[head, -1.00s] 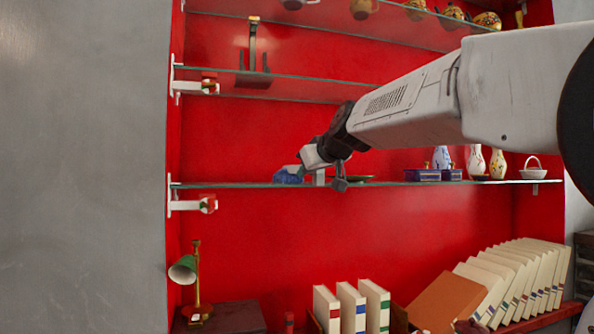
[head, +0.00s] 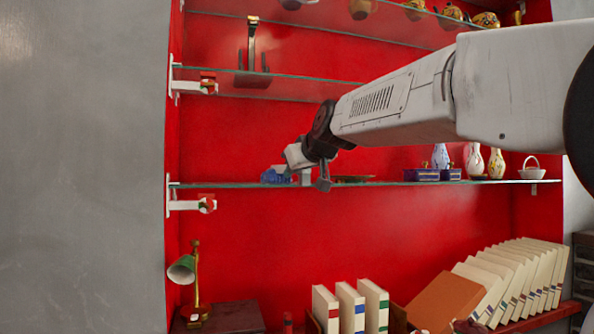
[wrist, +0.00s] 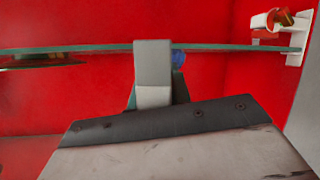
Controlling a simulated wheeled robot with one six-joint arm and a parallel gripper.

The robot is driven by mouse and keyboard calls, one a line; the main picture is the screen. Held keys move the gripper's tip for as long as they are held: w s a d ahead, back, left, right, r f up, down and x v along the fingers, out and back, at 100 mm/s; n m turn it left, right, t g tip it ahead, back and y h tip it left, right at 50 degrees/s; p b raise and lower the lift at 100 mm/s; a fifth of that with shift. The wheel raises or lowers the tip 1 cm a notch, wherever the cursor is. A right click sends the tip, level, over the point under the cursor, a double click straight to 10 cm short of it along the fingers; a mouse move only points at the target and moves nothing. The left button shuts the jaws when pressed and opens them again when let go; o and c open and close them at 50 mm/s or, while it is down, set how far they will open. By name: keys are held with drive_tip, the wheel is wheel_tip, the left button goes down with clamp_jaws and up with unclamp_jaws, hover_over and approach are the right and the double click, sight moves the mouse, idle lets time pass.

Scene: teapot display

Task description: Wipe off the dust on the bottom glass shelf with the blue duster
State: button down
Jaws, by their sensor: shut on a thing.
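The blue duster (head: 275,175) is at the left part of the bottom glass shelf (head: 235,186), at shelf level in the head view. My gripper (head: 297,173) is shut on it, just to its right. In the wrist view, which looks upside down, a gripper finger (wrist: 152,75) covers most of the duster and only a small blue bit (wrist: 179,58) shows beside it. I cannot tell whether the duster touches the glass. No dust can be made out on the shelf.
A dark plate (head: 354,179) lies on the shelf just right of my gripper. Further right are purple boxes (head: 422,175), several vases (head: 474,160) and a white basket (head: 533,171). A bracket (head: 184,206) marks the shelf's left end. Books (head: 351,308) and a green lamp (head: 183,270) stand below.

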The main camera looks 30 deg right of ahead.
drive_tip(key=shift+w+a+f, duration=0.1)
drive_tip(key=shift+w+a, duration=0.1)
drive_tip(key=shift+a, duration=0.75)
drive_tip(key=shift+w+a+f, duration=0.1)
drive_tip(key=shift+w+a, duration=0.05)
drive_tip(key=shift+a, duration=0.75)
drive_tip(key=w+a, duration=0.1)
drive_tip(key=a, duration=0.5)
drive_tip(key=shift+w+a+r, duration=0.15)
drive_tip(key=shift+r, duration=0.1)
drive_tip(key=shift+r, duration=3)
wheel_tip(320, 180, up, 3)
drive_tip(key=shift+r, duration=0.1)
